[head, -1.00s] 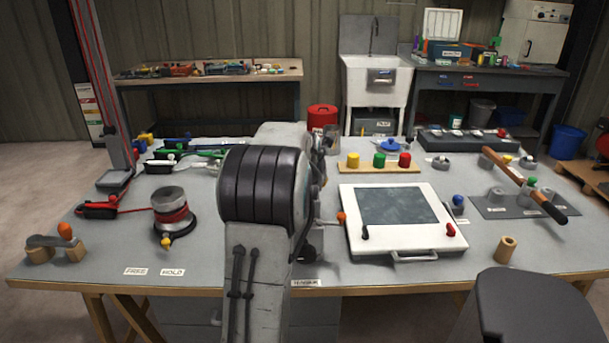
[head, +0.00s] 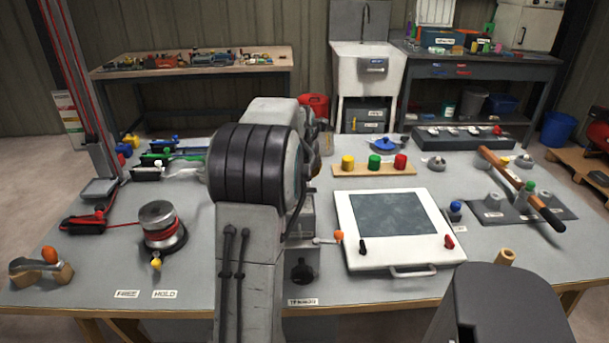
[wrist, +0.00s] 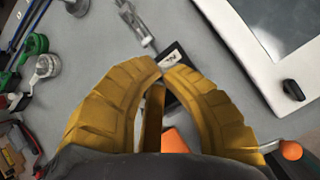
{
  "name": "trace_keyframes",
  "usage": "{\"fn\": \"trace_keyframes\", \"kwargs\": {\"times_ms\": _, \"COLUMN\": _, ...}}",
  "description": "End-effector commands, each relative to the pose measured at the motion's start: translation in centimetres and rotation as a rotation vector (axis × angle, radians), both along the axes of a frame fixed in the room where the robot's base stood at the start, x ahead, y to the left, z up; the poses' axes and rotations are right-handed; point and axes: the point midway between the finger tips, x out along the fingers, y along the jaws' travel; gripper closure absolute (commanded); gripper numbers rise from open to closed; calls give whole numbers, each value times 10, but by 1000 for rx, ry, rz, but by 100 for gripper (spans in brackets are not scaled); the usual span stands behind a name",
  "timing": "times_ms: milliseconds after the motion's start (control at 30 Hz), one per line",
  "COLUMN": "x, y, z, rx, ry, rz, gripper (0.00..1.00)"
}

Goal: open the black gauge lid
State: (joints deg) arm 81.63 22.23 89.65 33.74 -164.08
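My gripper shows in the wrist view (wrist: 162,70) as two yellow ribbed fingers. Their tips meet, with a gap between the fingers farther back. Just beyond the tips lies a small black piece with a white label (wrist: 172,55); I cannot tell whether it is the gauge lid or whether the fingers touch it. An orange piece (wrist: 178,140) shows partly between the fingers. In the head view my own arm hides the gripper and the bench behind it. I cannot surely pick out the black gauge lid there.
A white hatch with a grey window (head: 395,215) lies right of my arm, near an orange-knobbed lever (head: 338,237). Left are a winch drum (head: 160,225) and several coloured rope clamps.

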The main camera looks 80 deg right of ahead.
Motion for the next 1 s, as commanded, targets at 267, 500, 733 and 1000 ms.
{"fn": "trace_keyframes", "kwargs": {"times_ms": 267, "x": 8, "y": -24, "z": 10, "rx": 1, "ry": -3, "rz": 2, "gripper": 100}}
{"fn": "trace_keyframes", "kwargs": {"times_ms": 500, "x": 11, "y": -35, "z": 11, "rx": 1, "ry": -5, "rz": 4, "gripper": 100}}
{"fn": "trace_keyframes", "kwargs": {"times_ms": 733, "x": 13, "y": -39, "z": 11, "rx": 1, "ry": -6, "rz": 4, "gripper": 100}}
{"fn": "trace_keyframes", "kwargs": {"times_ms": 1000, "x": 14, "y": -43, "z": 11, "rx": 2, "ry": -6, "rz": 4, "gripper": 100}}
